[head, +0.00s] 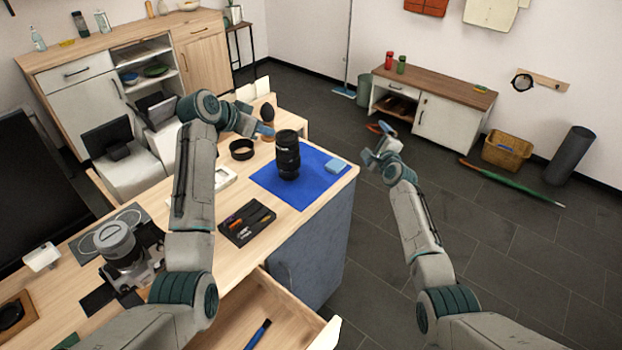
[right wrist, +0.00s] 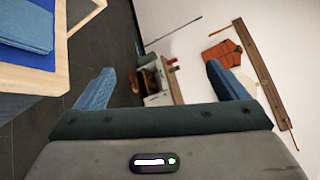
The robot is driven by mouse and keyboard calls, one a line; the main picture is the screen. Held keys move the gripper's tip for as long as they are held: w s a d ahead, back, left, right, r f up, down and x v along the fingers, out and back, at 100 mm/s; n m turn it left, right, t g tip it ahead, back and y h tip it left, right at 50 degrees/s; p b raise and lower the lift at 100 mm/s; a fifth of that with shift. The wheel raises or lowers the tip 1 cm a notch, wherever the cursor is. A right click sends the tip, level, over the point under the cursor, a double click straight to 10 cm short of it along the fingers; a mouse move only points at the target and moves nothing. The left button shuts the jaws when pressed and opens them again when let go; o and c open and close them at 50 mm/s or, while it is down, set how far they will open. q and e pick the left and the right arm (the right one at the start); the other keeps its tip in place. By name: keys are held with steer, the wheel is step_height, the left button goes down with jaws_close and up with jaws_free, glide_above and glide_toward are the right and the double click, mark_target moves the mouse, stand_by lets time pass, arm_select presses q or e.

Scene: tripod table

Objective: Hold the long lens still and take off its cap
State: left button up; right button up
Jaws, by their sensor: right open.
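The long black lens (head: 288,158) stands upright on a blue mat (head: 300,190) near the table's right corner. Its top end is dark, and I cannot make out the cap as a separate part. My left gripper (head: 264,131) is just left of and behind the lens top, apart from it as far as I can see; its jaw opening is not clear. My right gripper (head: 378,146) is open and empty, out past the table's right edge. In the right wrist view its two blue fingers (right wrist: 160,88) are wide apart with nothing between them.
A folded blue cloth (head: 338,165) lies right of the lens. A black ring (head: 242,149) and a black tray (head: 247,222) lie to its left. A camera (head: 122,255) is at the lower left. An open drawer (head: 250,312) juts out in front.

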mark_target(288, 160)
steer(key=s+a+f+m+y, duration=0.1)
steer(key=a, duration=0.3)
steer(key=s+a+f+m+g+y, duration=0.1)
steer(key=s+a+y, duration=0.1)
steer(key=a, duration=0.2)
steer(key=s+a+f+m+y, duration=0.1)
steer(key=a+m+y, duration=0.1)
steer(key=a, duration=0.2)
steer(key=shift+s+a+f+g, duration=0.1)
steer(key=shift+s+a+g, duration=0.1)
steer(key=shift+s+g, duration=0.15)
steer(key=s+a+m+y, duration=0.1)
steer(key=a, duration=0.1)
steer(key=s+a+m+y, duration=0.1)
steer(key=s+a, duration=0.1)
steer(key=a, duration=0.1)
steer(key=s+a+y, duration=0.1)
steer(key=s+a, duration=0.1)
steer(key=a, duration=0.1)
steer(key=shift+s+f+m+g+y, duration=0.25)
steer(key=shift+f+m+y, duration=0.15)
steer(key=shift+a, duration=0.25)
steer(key=shift+x, duration=5.25)
steer(key=shift+r, duration=0.1)
